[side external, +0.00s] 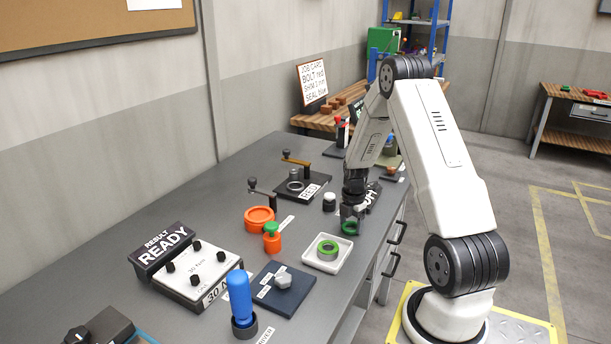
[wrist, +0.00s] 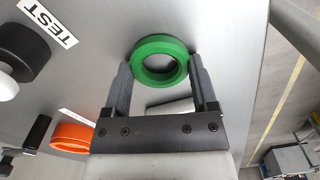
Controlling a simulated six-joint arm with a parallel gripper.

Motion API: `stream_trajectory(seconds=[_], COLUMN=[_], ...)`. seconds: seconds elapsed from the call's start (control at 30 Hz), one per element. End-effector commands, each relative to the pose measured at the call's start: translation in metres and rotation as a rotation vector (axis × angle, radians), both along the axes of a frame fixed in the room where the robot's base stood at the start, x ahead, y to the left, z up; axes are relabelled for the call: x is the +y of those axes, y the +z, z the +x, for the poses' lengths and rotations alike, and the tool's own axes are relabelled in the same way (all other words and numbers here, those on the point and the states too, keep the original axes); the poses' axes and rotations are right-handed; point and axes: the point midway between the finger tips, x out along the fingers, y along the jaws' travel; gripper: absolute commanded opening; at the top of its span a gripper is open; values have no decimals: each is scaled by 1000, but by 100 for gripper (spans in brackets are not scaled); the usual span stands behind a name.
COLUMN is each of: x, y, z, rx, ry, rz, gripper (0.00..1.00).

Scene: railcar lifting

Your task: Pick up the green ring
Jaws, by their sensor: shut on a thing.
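My gripper (side external: 350,215) is shut on a green ring (side external: 349,229), near the table's right edge. In the wrist view, the ring (wrist: 160,43) sits between the two fingertips (wrist: 160,68), with its hole facing the camera. I cannot tell how high it is above the table. A second green ring (side external: 328,254) lies in a white square tray (side external: 308,259), in front of my gripper in the side view.
A blue-handled tool (side external: 240,298) and a dark plate with a grey knob (side external: 284,280) are nearer.

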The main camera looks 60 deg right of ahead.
Motion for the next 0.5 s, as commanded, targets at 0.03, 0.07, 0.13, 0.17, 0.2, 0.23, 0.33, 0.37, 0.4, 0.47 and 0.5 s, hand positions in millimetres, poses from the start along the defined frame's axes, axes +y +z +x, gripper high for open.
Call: stream_trajectory(seconds=[0.03,0.07,0.13,0.17,0.2,0.23,0.33,0.37,0.4,0.47,0.5], x=[0,0,0,0,0,0,-1,-1,-1,-1,-1], y=[0,0,1,2,3,4,9,11,14,20,25], z=[0,0,0,0,0,0,0,0,1,0,0], rx=[0,0,0,0,0,0,-2,-2,-1,-1,-1], ry=[0,0,0,0,0,0,0,0,0,0,0], rz=[0,0,0,0,0,0,-2,-2,-1,-1,-1], gripper=[19,19,19,19,19,19,19,19,19,19,19])
